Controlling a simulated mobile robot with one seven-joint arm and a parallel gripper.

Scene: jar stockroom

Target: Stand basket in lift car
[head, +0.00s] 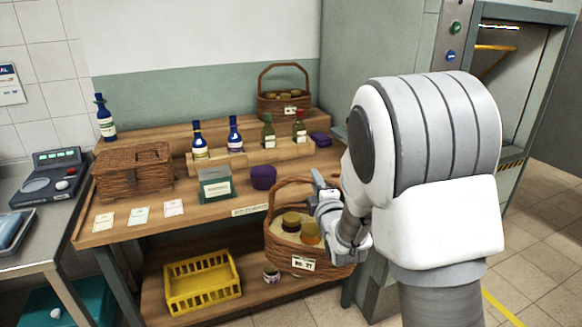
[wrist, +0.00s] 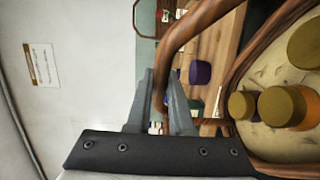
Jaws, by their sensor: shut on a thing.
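A brown wicker basket (head: 308,256) with jars in it and a white tag hangs from my gripper (head: 327,190) in front of the wooden bench. My gripper is shut on its handle (wrist: 190,38); the wrist view shows the handle between the fingers (wrist: 168,100). Jars with brownish lids (wrist: 285,105) sit on a pale lining inside the basket. The lift car (head: 505,60) is an open lit recess at the upper right, with part of it hidden behind my arm. Two round buttons, green and blue (head: 450,56), sit on its left frame.
A yellow crate (head: 203,297) and a jar (head: 271,274) are on the lower shelf. Tiled floor (head: 545,255) is open at right.

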